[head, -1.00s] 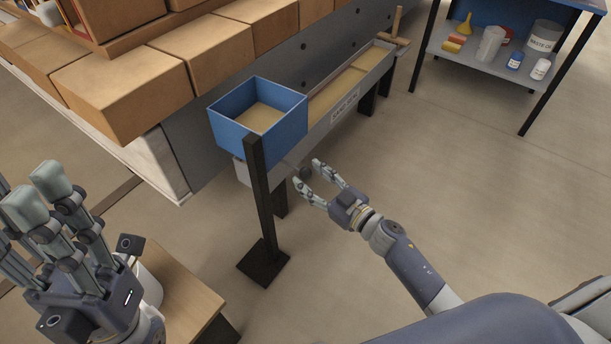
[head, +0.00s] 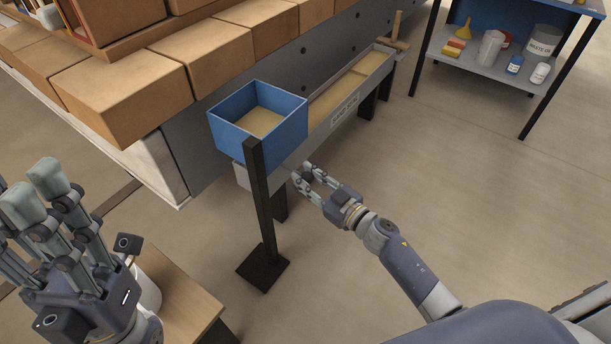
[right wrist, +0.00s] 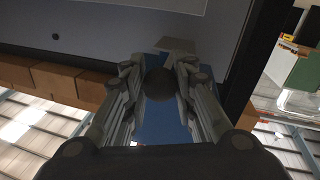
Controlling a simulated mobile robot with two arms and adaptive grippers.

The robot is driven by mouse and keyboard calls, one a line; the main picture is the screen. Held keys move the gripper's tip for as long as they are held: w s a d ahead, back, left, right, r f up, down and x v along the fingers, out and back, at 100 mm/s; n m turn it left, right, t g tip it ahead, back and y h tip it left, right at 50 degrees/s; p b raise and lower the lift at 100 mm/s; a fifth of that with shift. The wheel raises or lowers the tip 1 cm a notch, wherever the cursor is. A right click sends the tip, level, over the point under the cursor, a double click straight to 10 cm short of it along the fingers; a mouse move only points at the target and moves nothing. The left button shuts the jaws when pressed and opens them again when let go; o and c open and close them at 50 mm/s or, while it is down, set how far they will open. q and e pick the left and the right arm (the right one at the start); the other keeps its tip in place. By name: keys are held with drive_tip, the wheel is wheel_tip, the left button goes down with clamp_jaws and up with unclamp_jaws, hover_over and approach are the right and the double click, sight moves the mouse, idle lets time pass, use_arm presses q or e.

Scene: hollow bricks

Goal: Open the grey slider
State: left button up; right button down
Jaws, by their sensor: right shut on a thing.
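A grey trough (head: 345,118) on dark legs has a blue open box (head: 276,135) at its near end, with tan material inside both. A dark round knob (right wrist: 160,83) shows in the right wrist view between my right fingers. My right gripper (head: 303,175) is shut on this knob at the trough's near right side, below the blue box. The grey slider's plate cannot be told apart from the trough; the fingers hide part of this spot. My left gripper (head: 45,195) is open and empty at the left, away from the trough.
A black post (head: 260,205) with a square foot stands just left of my right gripper. Brown bricks (head: 120,90) line the bench behind. A wooden table (head: 190,300) is at lower left. A shelf (head: 490,68) with bottles stands at upper right. The floor at right is clear.

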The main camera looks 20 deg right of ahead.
drive_tip(key=p+v, duration=0.1)
drive_tip(key=v, duration=0.1)
drive_tip(key=p+v, duration=0.1)
drive_tip(key=v, duration=0.2)
drive_tip(key=shift+w+d, duration=0.1)
drive_tip(key=shift+d, duration=0.35)
drive_tip(key=c, duration=1.3)
unclamp_jaws()
drive_tip(key=v, duration=1.2)
